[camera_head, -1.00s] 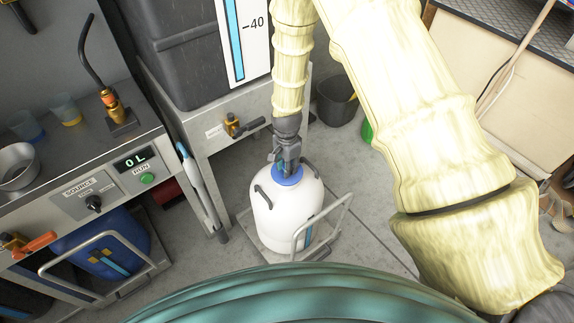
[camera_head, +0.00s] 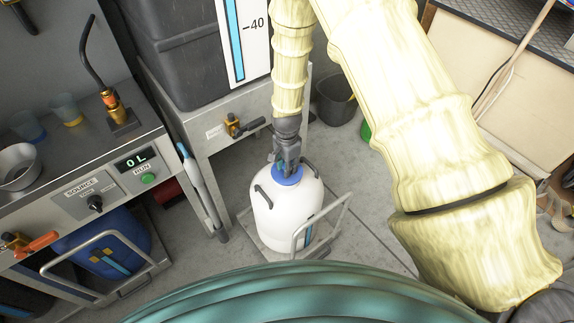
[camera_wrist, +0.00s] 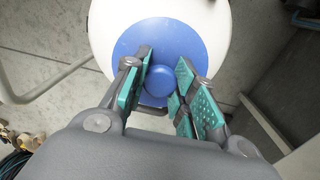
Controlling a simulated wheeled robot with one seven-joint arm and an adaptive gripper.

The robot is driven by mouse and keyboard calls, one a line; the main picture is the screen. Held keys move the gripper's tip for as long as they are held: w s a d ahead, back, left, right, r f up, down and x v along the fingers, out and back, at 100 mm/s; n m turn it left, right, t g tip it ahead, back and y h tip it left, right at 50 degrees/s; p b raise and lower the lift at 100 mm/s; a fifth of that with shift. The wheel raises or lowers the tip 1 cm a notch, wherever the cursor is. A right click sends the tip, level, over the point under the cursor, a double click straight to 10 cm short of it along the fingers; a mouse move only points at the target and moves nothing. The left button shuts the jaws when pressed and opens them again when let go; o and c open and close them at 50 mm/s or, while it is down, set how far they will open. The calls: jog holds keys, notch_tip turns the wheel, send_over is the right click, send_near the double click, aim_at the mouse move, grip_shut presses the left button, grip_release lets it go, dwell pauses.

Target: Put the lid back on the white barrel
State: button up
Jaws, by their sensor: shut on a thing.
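The blue lid (camera_head: 291,182) is at the barrel's mouth. In the wrist view the lid (camera_wrist: 170,42) is a round blue disc with a raised knob, over the white barrel top (camera_wrist: 102,28). My gripper (camera_head: 287,167) points down from above the barrel. In the wrist view its teal-padded fingers (camera_wrist: 161,84) are on both sides of the knob, shut on the lid. Whether the lid is fully seated cannot be told.
A metal rail (camera_head: 330,218) stands at the barrel's front right. A bench (camera_head: 205,140) with a brass valve (camera_head: 232,124) is behind left, with a control panel (camera_head: 110,185) farther left. A dark bucket (camera_head: 337,100) is behind.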

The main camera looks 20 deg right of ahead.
dwell(0.4)
jog(key=o, duration=1.6)
jog(key=shift+r, duration=0.1)
jog(key=shift+r+p, duration=2.8)
jog(key=shift+r, duration=0.6)
grip_shut()
